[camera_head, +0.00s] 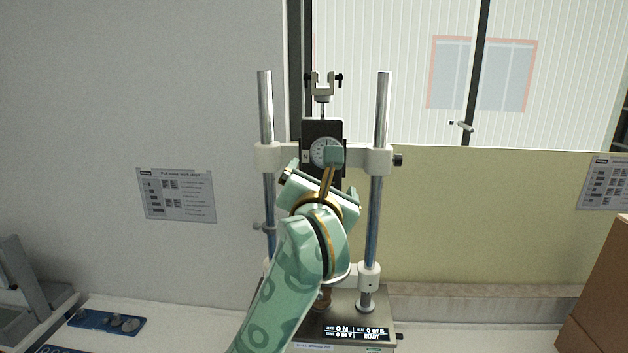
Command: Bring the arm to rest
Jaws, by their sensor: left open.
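The tester has two steel columns (381,110), a white crossbar and a base with a lit display (357,333) that includes the word READY. My arm and gripper hide part of the tester's middle and base. I cannot tell whether the gripper touches it. My right gripper is out of view.
A blue plate with round pieces (107,321) lies on the bench at left, near a grey device (30,290) at the edge. A brown box (601,295) stands at far right. The bench between tester and box looks clear. Wall and window are behind.

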